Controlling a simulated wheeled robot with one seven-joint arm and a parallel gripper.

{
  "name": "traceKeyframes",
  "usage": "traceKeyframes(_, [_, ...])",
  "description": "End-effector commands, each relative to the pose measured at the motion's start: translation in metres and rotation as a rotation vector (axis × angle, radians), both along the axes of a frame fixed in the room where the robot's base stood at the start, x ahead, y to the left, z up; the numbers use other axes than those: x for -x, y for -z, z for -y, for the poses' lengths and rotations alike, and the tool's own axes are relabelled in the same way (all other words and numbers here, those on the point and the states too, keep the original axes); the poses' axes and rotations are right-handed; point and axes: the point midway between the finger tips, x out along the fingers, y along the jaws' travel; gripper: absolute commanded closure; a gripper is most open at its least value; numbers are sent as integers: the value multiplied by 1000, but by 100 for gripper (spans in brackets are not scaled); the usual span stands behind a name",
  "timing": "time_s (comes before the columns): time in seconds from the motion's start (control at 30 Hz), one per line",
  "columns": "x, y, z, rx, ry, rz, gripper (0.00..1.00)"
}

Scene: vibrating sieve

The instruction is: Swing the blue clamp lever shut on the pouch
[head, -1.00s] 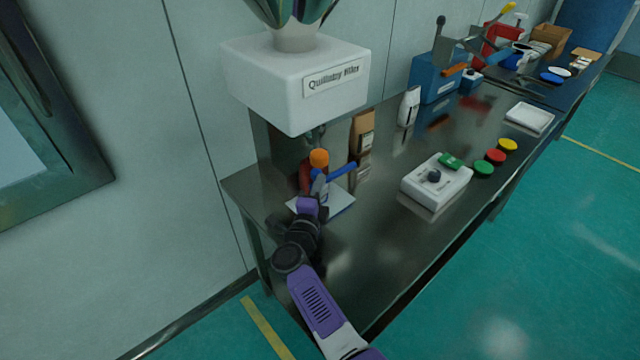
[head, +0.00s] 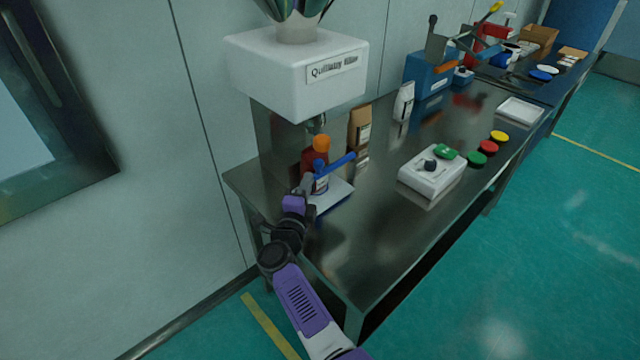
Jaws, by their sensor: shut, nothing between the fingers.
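The blue clamp lever (head: 340,161) sticks out to the right from its pivot, in front of the filler's spout, in the head view. The pouch (head: 307,161) is dark red with an orange cap (head: 321,143) and stands upright under the spout, partly hidden by the clamp and my gripper. My gripper (head: 308,182) is shut and empty. It is just left of the clamp body, on the side away from the lever's free end. I cannot tell whether it touches the clamp or the pouch.
The white filler head (head: 290,80) overhangs the pouch. A white plate (head: 336,193) lies beneath the clamp. A brown carton (head: 360,128) and white bottle (head: 404,101) stand behind to the right. A white control box (head: 432,175) sits further right. The steel table's front middle is clear.

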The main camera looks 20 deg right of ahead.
Motion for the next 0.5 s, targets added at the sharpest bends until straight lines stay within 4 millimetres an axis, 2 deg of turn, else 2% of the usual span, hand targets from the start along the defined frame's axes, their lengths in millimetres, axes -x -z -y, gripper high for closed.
traceKeyframes(0.1, [-5, 3, -21, -1, -2, 0, 100])
traceKeyframes(0.2, [-7, 3, -31, 0, 0, 0, 100])
traceKeyframes(0.5, [-9, 1, -41, 1, 1, -1, 100])
